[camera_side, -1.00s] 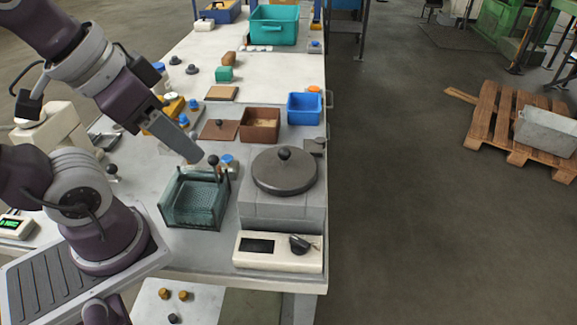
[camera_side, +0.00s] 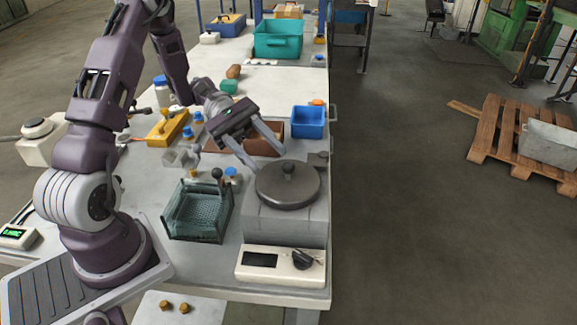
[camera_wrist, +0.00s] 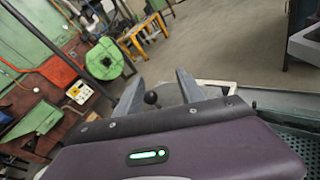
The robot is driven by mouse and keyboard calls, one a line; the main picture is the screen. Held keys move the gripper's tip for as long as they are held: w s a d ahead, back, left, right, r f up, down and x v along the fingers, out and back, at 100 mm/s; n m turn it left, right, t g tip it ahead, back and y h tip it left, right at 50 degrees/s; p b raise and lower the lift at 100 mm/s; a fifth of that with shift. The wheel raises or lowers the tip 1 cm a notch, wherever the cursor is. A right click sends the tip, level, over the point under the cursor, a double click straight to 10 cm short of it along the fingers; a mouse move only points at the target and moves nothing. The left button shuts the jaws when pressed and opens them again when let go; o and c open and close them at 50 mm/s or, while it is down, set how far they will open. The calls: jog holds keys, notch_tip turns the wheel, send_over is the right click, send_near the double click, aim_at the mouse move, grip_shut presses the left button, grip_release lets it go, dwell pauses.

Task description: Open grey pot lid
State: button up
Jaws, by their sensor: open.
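The round dark grey lid (camera_side: 287,192) lies flat on top of the grey block-shaped furnace body (camera_side: 285,228) in the side view. A dark ball knob (camera_side: 288,168) stands at its centre. My gripper (camera_side: 269,159) is open above the lid's back left part, its two fingers apart and pointing down toward the knob. In the wrist view the knob (camera_wrist: 151,97) shows between the spread fingers of my gripper (camera_wrist: 157,91), with part of the lid (camera_wrist: 170,95) behind. Nothing is held. Whether a finger touches the knob or lid is unclear.
A glassy green basket (camera_side: 198,213) with a dark knob stands left of the furnace. A white control box (camera_side: 279,264) with a dial is in front. A brown bin (camera_side: 265,145) and a blue bin (camera_side: 307,122) are behind. The floor right of the table is clear near its edge.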

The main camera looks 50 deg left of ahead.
aim_at(289, 166)
jog(key=w+a+f+n+t+h, duration=0.1)
jog(key=w+a+f+n+t, duration=0.1)
jog(key=a+f+n+t, duration=0.1)
jog(key=shift+h, duration=0.4)
jog(key=shift+w+a+f, duration=0.1)
jog(key=shift+w+f, duration=0.05)
jog(key=d, duration=0.3)
jog(key=w+d, duration=0.1)
jog(key=d, duration=0.2)
jog(key=shift+w+d, duration=0.15)
jog(key=shift+d, duration=0.2)
grip_shut()
dwell(0.4)
